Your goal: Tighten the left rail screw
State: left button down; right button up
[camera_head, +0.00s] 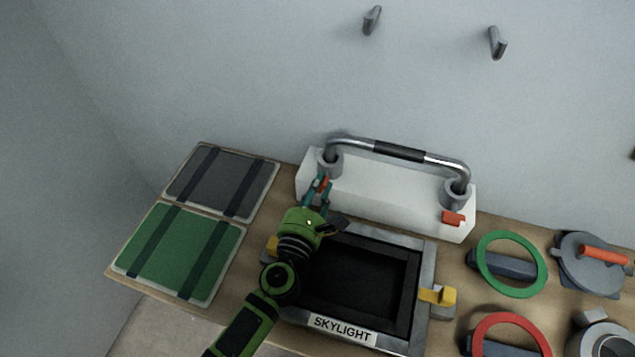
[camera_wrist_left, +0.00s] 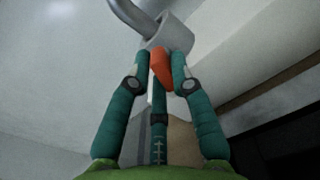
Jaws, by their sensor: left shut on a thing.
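A chrome rail (camera_head: 400,151) with a black middle grip stands in two grey sockets on a white block (camera_head: 385,200). My left gripper (camera_head: 323,184) is at the left socket (camera_head: 329,163), shut on the orange left rail screw (camera_wrist_left: 162,71). In the left wrist view the screw sits between the teal fingertips, just below the socket (camera_wrist_left: 168,32). The fingers partly hide the screw. The right rail screw (camera_head: 453,219) is orange and shows at the right socket (camera_head: 456,192), with nothing near it. My right gripper is not in view.
A skylight frame (camera_head: 428,290) with yellow latches lies in front of the block, under my left arm. Green (camera_head: 180,251) and grey (camera_head: 222,182) strapped panels lie at left. Green (camera_head: 511,264) and red rings (camera_head: 508,325) and a round grey hatch (camera_head: 590,262) lie at right. Two hooks (camera_head: 372,19) are on the wall.

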pick_arm(q)
jog(key=m+p, duration=0.2)
jog(key=m, duration=0.4)
jog(key=shift+d, duration=0.2)
jog(key=m+p, duration=0.1)
jog(key=m, duration=0.5)
jog(key=shift+s+d+f+p, duration=0.1)
jog(key=shift+d+p, duration=0.05)
jog(key=shift+p, duration=0.15)
jog(key=shift+m, duration=0.3)
jog(key=c, duration=1.1)
grip_release()
